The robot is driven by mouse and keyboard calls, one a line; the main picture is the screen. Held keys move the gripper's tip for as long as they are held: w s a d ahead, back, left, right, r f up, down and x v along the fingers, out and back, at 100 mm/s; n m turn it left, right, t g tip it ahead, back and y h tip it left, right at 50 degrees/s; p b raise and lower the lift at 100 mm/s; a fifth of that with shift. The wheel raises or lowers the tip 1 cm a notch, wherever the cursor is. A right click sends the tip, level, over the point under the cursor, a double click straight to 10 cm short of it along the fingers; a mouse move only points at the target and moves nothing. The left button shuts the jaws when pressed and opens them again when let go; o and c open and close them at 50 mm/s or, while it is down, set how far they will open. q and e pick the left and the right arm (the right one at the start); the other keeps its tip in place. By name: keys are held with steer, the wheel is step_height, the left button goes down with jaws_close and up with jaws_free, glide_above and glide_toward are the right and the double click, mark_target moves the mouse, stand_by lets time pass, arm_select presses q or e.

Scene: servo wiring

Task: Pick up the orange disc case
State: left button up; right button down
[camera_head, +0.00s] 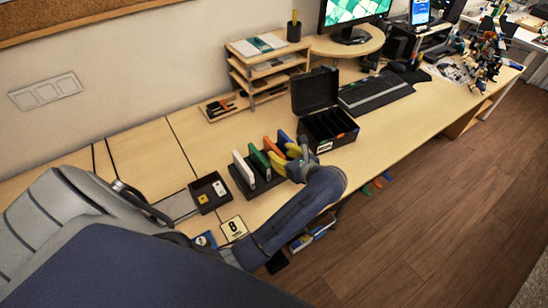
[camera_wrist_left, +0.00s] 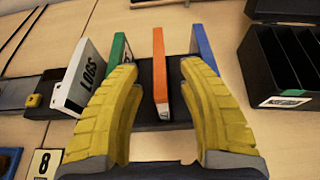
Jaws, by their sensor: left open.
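The orange disc case (camera_head: 272,147) stands upright in a dark rack (camera_head: 262,185) on the desk, between a green case (camera_head: 259,159) and a blue case (camera_head: 286,139). A white case (camera_head: 243,168) marked LOGS stands at the left end. In the left wrist view the orange case (camera_wrist_left: 160,72) shows between the two yellow fingers of my left gripper (camera_wrist_left: 155,85), apart from both. My left gripper (camera_head: 296,160) is open and empty. The left finger is close to the green case (camera_wrist_left: 117,50) and the right finger is close to the blue case (camera_wrist_left: 203,48). My right gripper is not in view.
An open black box with dividers (camera_head: 328,128) stands right of the rack. A small dark tray (camera_head: 209,192) and a card with an 8 (camera_head: 233,228) lie to the left. A wooden shelf (camera_head: 268,65) and keyboard (camera_head: 375,93) are farther back.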

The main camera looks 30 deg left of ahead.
mark_target(274, 150)
arm_select(q)
steer(key=shift+x, duration=2.45)
steer(key=shift+c, duration=0.2)
jaws_close()
